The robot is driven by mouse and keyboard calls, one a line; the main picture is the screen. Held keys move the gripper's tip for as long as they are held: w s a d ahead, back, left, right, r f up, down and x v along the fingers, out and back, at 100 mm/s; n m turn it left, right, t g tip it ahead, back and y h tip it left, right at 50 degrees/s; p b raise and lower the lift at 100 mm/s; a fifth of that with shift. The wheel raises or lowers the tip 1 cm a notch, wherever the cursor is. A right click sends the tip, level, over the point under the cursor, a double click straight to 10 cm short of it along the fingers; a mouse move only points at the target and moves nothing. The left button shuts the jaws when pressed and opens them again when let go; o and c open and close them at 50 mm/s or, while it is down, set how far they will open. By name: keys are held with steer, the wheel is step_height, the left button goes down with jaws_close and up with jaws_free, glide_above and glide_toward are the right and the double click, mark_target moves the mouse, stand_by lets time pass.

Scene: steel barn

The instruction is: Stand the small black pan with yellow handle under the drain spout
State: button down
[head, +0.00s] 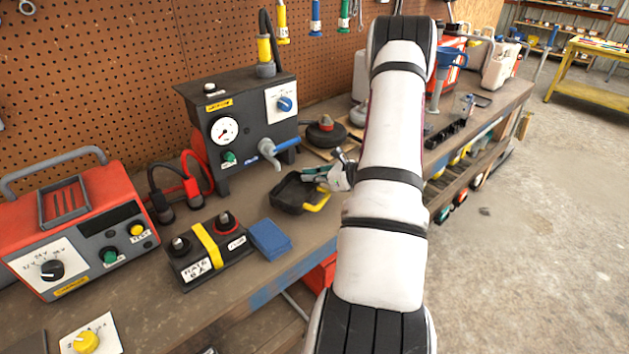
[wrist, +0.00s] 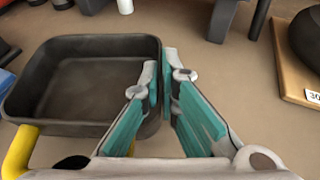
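The small black pan (head: 285,194) rests upright on the bench, in front of the black gauge unit (head: 225,158) and slightly right of its grey drain spout (head: 272,160). Its yellow handle (head: 319,204) points toward the right front. In the wrist view, the pan (wrist: 85,90) fills the left half, with the yellow handle (wrist: 19,152) at lower left. My gripper (head: 331,166) is at the pan's right side. Contact cannot be told.
A battery-like box (head: 208,251) and a blue cloth (head: 269,238) lie left of the pan. A red charger (head: 80,228) stands farther left. A black round item (head: 326,134) sits behind the pan. Bare bench shows in front of the gauge unit.

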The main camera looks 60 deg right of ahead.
steer(key=shift+w+d+f+b, duration=0.1)
steer(key=shift+w+d+b, duration=0.1)
steer(key=shift+w, duration=0.6)
steer(key=shift+w+d+r+b, duration=0.1)
steer(key=shift+w+d+b, duration=0.05)
steer(key=shift+w, duration=0.6)
steer(key=shift+w+d+f+b, duration=0.1)
steer(key=shift+w+d+b, duration=0.1)
steer(key=shift+w, duration=0.6)
steer(key=shift+f+b, duration=0.4)
steer(key=c, duration=1.7)
jaws_free()
steer(key=shift+s, duration=0.15)
steer(key=v, duration=1.2)
